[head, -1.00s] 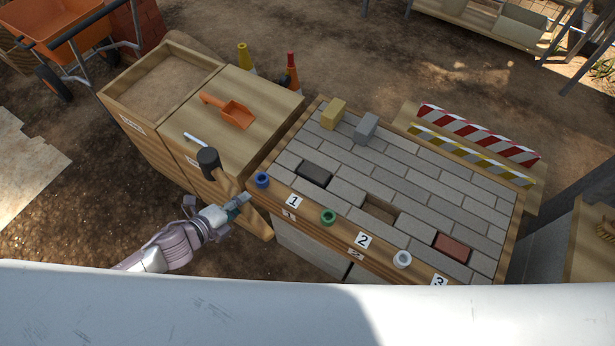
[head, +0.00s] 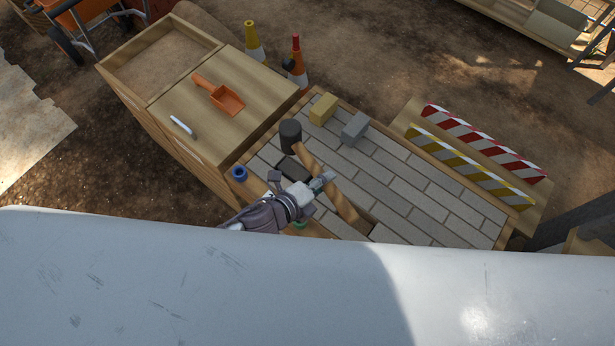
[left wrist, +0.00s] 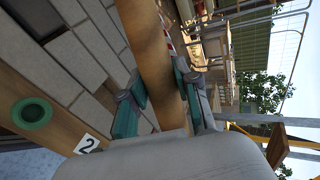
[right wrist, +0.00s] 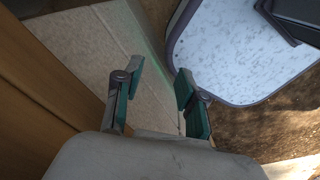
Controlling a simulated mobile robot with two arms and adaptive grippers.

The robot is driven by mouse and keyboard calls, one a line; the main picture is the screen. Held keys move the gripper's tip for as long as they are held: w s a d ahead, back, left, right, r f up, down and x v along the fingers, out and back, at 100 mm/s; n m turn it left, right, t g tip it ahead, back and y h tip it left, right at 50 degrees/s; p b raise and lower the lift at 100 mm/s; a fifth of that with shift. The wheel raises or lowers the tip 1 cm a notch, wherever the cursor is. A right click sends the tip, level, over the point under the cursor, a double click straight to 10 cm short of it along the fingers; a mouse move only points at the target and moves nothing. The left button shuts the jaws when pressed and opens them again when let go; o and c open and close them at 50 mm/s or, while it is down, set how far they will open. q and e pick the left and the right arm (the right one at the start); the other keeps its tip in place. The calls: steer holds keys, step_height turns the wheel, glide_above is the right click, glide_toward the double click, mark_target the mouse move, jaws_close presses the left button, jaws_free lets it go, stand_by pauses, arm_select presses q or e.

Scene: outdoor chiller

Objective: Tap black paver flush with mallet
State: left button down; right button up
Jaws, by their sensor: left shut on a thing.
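The mallet has a black head (head: 290,132) and a wooden handle (head: 345,205). My left gripper (head: 322,182) is shut on the handle, holding the mallet over the paved bench. In the left wrist view the handle (left wrist: 152,45) passes between the fingers. The black paver (head: 294,167) sits in the paving just below the mallet head in the head view, partly covered by my left gripper. Whether it is flush cannot be told. My right gripper (right wrist: 158,92) is open and empty in the right wrist view.
Yellow (head: 323,108) and grey (head: 354,128) blocks stand on the paving (head: 420,185). A blue ring (head: 239,173) lies on the bench edge; a green ring shows in the left wrist view (left wrist: 32,113). Striped barriers (head: 480,145) stand behind.

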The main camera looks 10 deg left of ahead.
arm_select(q)
steer(key=shift+w+d+r, duration=0.1)
steer(key=shift+d+r, duration=0.1)
steer(key=shift+d, duration=0.05)
steer(key=shift+a, duration=0.15)
arm_select(e)
steer(key=shift+s+a, duration=0.35)
steer(key=shift+a, duration=0.45)
arm_select(q)
steer(key=shift+f+b, duration=0.5)
step_height(320, 180, down, 8)
steer(key=b, duration=0.6)
arm_select(e)
step_height(320, 180, down, 7)
steer(key=d, duration=0.1)
steer(key=shift+w+f, duration=0.2)
